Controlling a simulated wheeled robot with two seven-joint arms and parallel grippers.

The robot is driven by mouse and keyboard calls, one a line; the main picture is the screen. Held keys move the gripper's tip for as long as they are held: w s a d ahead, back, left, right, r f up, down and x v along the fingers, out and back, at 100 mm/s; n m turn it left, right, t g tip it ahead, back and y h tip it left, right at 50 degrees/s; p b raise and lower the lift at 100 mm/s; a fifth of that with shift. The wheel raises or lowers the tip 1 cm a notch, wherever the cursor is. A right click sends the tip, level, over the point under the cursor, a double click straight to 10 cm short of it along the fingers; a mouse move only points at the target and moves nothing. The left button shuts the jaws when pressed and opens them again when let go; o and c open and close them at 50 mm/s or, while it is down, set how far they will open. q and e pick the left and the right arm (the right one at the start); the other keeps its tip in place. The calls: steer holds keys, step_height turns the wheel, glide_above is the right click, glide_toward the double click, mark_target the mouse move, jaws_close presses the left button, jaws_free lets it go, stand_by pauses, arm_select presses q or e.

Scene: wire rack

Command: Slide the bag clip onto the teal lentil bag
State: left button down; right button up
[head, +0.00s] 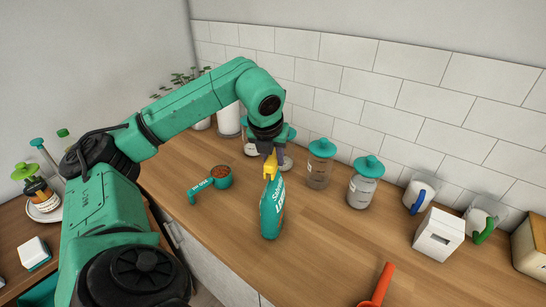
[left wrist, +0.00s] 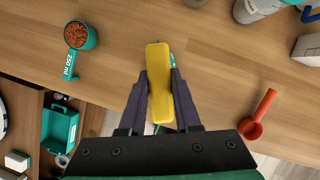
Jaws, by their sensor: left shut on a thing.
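The teal lentil bag (head: 272,212) stands upright on the wooden counter in the head view. In the left wrist view it is mostly hidden under the clip, with slivers of teal (left wrist: 172,62) showing beside it. My left gripper (head: 270,160) is above the bag, shut on the yellow bag clip (head: 270,168). In the left wrist view the clip (left wrist: 159,85) lies lengthwise between the two dark fingers (left wrist: 160,95). The clip is at the bag's top edge; I cannot tell how far it sits over it. My right gripper is not in view.
A teal measuring cup (head: 221,177) of reddish-brown grains lies left of the bag. Jars with teal lids (head: 362,185) stand behind to the right. A white box (head: 438,234) and an orange scoop (head: 377,287) are at the right.

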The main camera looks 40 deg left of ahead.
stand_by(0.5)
arm_select(q)
steer(key=shift+f, duration=0.1)
steer(key=shift+f+b, duration=0.2)
steer(key=shift+b, duration=0.15)
stand_by(0.9)
steer(key=shift+f+b, duration=1.25)
steer(key=shift+f, duration=0.05)
stand_by(0.4)
stand_by(0.8)
steer(key=c, duration=0.5)
jaws_free()
steer(key=shift+c, duration=0.2)
steer(key=shift+r, duration=0.1)
